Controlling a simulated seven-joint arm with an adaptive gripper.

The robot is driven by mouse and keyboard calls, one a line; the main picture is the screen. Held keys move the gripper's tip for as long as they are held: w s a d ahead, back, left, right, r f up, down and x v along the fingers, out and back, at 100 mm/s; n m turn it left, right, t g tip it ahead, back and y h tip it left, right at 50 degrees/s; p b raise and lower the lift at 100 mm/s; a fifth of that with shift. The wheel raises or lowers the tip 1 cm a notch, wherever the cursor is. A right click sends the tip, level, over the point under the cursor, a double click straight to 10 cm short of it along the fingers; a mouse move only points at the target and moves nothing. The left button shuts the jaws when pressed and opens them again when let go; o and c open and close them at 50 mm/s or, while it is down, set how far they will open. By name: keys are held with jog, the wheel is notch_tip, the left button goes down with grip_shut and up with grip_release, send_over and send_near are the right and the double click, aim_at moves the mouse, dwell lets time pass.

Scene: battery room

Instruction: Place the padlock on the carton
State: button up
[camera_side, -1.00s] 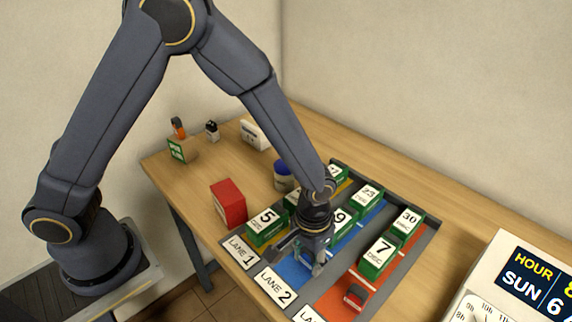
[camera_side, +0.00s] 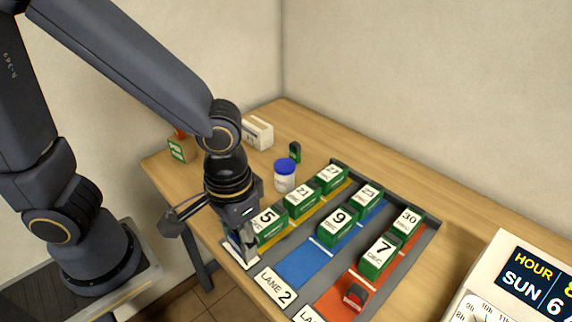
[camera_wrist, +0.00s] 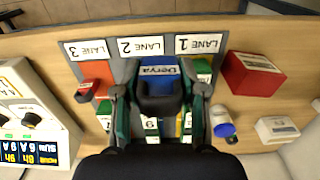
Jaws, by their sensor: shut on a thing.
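A blue thing labelled "Derya" (camera_wrist: 158,71), which looks like the padlock, sits between the fingers of my gripper (camera_wrist: 160,92) in the wrist view. In the side view my gripper (camera_side: 241,256) is low at the front end of lane 1, beside the green carton marked 5 (camera_side: 266,219); the held thing is mostly hidden there. More green cartons stand in the lanes, among them 9 (camera_side: 338,228) in lane 2 and 7 (camera_side: 379,258) in lane 3. I cannot tell which carton is meant. A small red-and-dark thing (camera_side: 355,295) lies at the front of lane 3.
A red box (camera_wrist: 253,75) stands beside lane 1, hidden behind my gripper in the side view. A blue-lidded jar (camera_side: 285,175), a white box (camera_side: 257,133) and a small dark green thing (camera_side: 295,152) stand behind. The front of lane 2 (camera_side: 302,264) is bare.

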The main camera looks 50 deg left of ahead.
jog(key=shift+s+a+r, duration=0.15)
jog(key=shift+s+a, duration=0.05)
jog(key=shift+s, duration=0.15)
jog(key=shift+r+n, duration=0.25)
jog(key=shift+n, duration=0.15)
jog(key=w+a+r+n, duration=0.1)
jog(key=w+r+n, duration=0.45)
jog(key=w, duration=0.45)
jog(key=w+a+r+n, duration=0.2)
jog(key=w+a+n, duration=0.4)
jog(key=w+a, duration=0.3)
jog(key=w+a+f+n, duration=0.1)
jog(key=a+n, duration=0.2)
jog(key=a, duration=0.7)
jog(key=w+a+n, duration=0.2)
jog(key=a+n, duration=0.1)
jog(key=a, duration=0.8)
send_over(262, 127)
jog(key=f, duration=0.8)
jog(key=shift+s+f, duration=0.35)
jog(key=shift+f, duration=0.05)
jog(key=shift+w+a+f, duration=0.1)
jog(key=shift+w+f, duration=0.25)
jog(key=shift+f, duration=1.65)
